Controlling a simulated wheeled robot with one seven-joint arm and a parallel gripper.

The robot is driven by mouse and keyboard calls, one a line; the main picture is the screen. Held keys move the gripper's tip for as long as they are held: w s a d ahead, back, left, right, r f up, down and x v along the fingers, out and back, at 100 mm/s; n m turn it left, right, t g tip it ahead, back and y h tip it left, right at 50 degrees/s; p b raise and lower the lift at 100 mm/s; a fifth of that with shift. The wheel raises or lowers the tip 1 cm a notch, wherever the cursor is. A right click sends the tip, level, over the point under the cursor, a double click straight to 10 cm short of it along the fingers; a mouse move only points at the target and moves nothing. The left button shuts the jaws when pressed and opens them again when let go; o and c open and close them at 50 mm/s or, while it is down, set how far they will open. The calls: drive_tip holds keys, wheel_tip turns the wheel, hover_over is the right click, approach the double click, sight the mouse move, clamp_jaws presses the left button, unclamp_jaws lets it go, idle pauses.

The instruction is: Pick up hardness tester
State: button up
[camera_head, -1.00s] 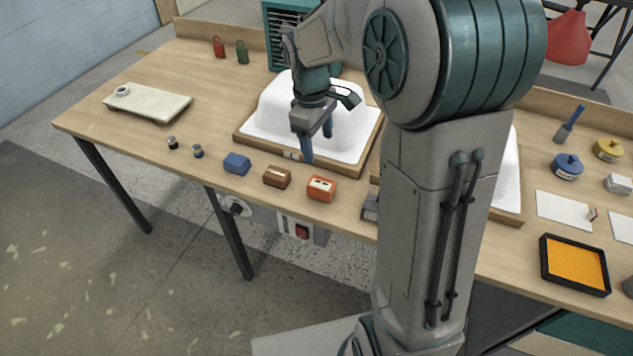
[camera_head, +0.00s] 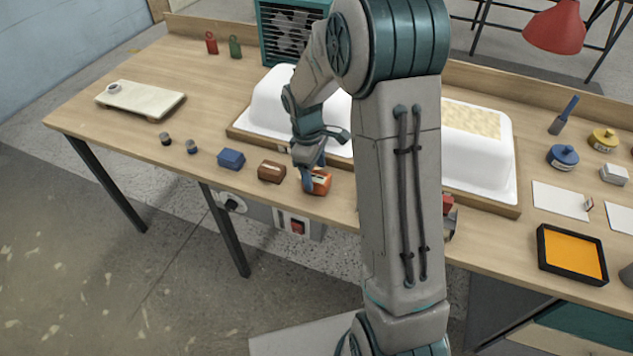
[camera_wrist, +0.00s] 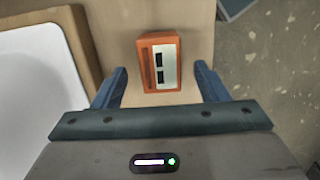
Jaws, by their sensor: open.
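A small orange box-shaped device (camera_head: 321,184) with a pale face and dark windows sits near the front edge of the wooden bench; it looks like the hardness tester, though no label is readable. My gripper (camera_head: 309,180) is over it and partly covers it in the head view. In the wrist view the orange device (camera_wrist: 159,62) lies between the two blue fingers of my gripper (camera_wrist: 160,78), slightly ahead of them. The fingers are apart, with a gap on each side of the device.
A brown box (camera_head: 271,171) and a blue box (camera_head: 231,159) stand in a row to the left. White tub shells on wooden boards (camera_head: 240,134) lie behind. A red-and-grey item (camera_head: 448,212) is partly hidden by my arm. The bench edge is close in front.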

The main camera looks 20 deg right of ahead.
sight(316, 176)
drive_tip(key=shift+s+d+f, duration=0.1)
drive_tip(key=shift+f, duration=0.85)
drive_tip(key=shift+s+d+f, duration=0.1)
drive_tip(key=shift+f, duration=0.85)
drive_tip(key=c, duration=1.2)
drive_tip(key=shift+r, duration=0.15)
wheel_tip(316, 176, up, 10)
drive_tip(key=shift+f, duration=0.1)
drive_tip(key=shift+o, duration=1.4)
drive_tip(key=shift+c, duration=0.3)
